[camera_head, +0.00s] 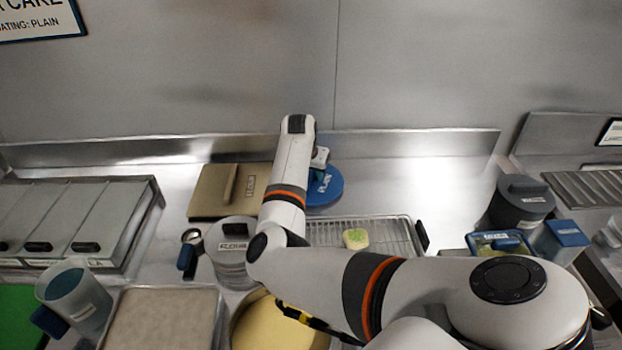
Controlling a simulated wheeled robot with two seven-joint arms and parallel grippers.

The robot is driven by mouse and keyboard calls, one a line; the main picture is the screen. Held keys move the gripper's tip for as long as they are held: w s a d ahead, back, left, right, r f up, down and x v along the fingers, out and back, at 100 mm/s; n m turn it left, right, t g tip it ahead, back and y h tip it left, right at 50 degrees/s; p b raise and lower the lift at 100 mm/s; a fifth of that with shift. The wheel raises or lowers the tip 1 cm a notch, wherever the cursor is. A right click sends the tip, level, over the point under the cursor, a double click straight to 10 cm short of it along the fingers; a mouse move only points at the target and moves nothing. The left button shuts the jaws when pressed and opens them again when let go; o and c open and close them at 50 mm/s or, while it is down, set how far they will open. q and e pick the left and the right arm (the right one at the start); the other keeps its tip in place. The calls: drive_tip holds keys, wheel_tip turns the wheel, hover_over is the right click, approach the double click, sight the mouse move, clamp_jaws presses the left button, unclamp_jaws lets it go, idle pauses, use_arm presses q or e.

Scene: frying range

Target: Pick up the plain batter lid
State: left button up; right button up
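The plain batter lid (329,194) is a round blue disc with white lettering, lying on the steel counter behind the wire rack. My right arm comes in from the right and reaches over to the lid's left side. My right gripper (320,166) is at the lid's rear left part, over or at its handle. The forearm hides most of the gripper and the left part of the lid. I cannot tell whether its fingers are closed on the lid. My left gripper is out of view.
A brown lidded box (215,199) stands left of the arm. A flour canister (229,233) and a pan of yellow batter (262,328) are nearer. A wire rack (390,233) holds a greenish cake (355,239). A grey canister (520,204) stands right. The steel wall is close behind.

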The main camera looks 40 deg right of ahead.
drive_tip(key=shift+f, duration=0.15)
idle(0.4)
drive_tip(key=shift+c, duration=0.8)
clamp_jaws()
